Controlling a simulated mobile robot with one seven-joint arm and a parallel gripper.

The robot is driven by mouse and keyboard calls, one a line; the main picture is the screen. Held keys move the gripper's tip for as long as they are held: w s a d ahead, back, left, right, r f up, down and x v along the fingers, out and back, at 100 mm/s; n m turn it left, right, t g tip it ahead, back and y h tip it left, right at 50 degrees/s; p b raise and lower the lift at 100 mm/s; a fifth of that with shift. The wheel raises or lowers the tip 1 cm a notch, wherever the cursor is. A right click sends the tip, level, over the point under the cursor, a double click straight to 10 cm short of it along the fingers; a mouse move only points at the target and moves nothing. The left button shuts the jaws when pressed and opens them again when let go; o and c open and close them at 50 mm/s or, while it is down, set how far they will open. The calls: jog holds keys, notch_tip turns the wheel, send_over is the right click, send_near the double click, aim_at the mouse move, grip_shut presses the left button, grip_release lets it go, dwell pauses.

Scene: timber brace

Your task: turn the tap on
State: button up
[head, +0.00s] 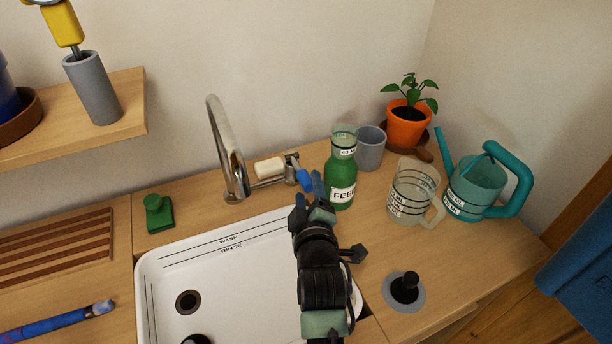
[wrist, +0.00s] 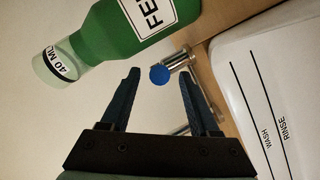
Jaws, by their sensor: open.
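The tap has a tall curved chrome spout (head: 226,150) at the back edge of the white sink (head: 215,270). A short chrome body runs right from its base to a lever with a blue tip (head: 304,179). In the wrist view the blue tip (wrist: 159,75) shows as a round end, between and a little beyond the fingertips. My gripper (head: 307,190) is open and empty, just in front of the lever. In the wrist view its two dark blue fingers (wrist: 160,75) stand apart, on either side of the lever's line. I cannot tell whether either finger touches it.
A green bottle (head: 341,175) stands close to the right of the lever; it is also near the left finger in the wrist view (wrist: 125,30). A cream block (head: 269,168) sits behind the tap body. A measuring jug (head: 410,195) and teal watering can (head: 478,185) stand further right.

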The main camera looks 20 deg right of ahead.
aim_at(306, 175)
jog(key=shift+b+x, duration=0.45)
jog(key=shift+x, duration=2.65)
jog(key=shift+c, duration=0.2)
grip_shut()
